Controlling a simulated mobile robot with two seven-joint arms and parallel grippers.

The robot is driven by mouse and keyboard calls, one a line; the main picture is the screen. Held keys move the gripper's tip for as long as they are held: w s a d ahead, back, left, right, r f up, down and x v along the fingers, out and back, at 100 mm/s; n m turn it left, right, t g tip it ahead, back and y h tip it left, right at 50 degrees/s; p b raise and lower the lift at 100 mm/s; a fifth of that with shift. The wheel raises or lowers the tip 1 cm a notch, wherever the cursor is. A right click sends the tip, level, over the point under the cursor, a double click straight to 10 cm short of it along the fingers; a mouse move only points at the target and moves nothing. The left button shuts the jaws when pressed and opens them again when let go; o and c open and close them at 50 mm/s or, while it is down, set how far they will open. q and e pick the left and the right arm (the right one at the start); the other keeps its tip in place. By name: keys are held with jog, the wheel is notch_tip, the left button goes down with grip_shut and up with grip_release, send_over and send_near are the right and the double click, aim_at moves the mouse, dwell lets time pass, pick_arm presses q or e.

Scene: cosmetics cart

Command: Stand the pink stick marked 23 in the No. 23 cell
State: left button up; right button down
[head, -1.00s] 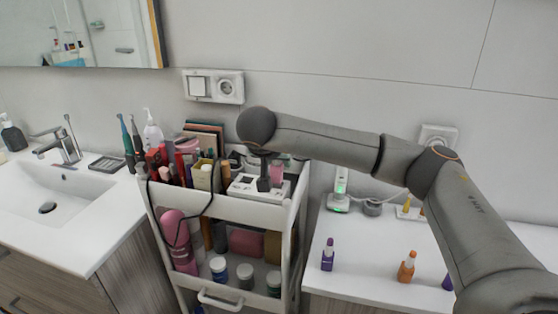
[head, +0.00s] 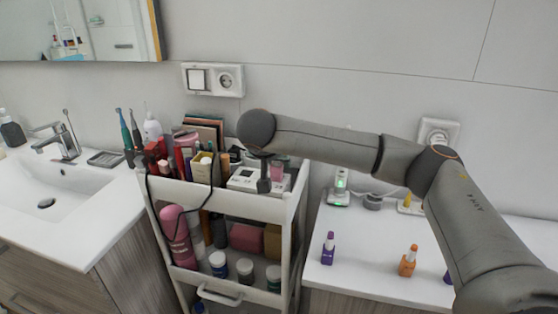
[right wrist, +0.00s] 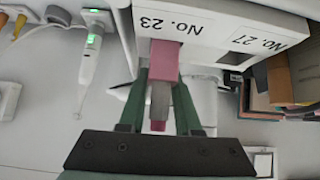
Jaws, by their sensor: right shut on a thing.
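My right gripper (head: 264,184) is at the white holder (head: 244,177) on the cart's top tier, pointing down. In the right wrist view its green fingers (right wrist: 160,88) are shut on the pink stick (right wrist: 164,60), which has a grey middle part and a small pink end towards the camera. The stick's far end is by the holder's face (right wrist: 205,22) under the "No. 23" label. I cannot tell how deep it sits in the cell. A dark opening shows by the "No. 27" label. The stick's own mark is not readable. My left gripper is not in view.
The cart's top tier is crowded left of the holder with cosmetics and a cream box (head: 203,168). A dark cable (head: 150,190) hangs over its front. Purple (head: 328,248) and orange (head: 408,260) bottles stand on the counter to the right.

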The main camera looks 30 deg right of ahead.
jog(key=shift+f+b, duration=0.45)
jog(key=shift+f, duration=0.55)
jog(key=c, duration=0.6)
grip_release()
jog(key=shift+s+f, duration=0.1)
jog(key=shift+o, duration=0.4)
jog(key=shift+a, duration=0.1)
jog(key=shift+s+a+r, duration=0.15)
jog(key=shift+a+r, duration=0.2)
jog(key=v, duration=1.1)
jog(key=shift+s+d+r, duration=0.15)
jog(key=shift+r, duration=0.2)
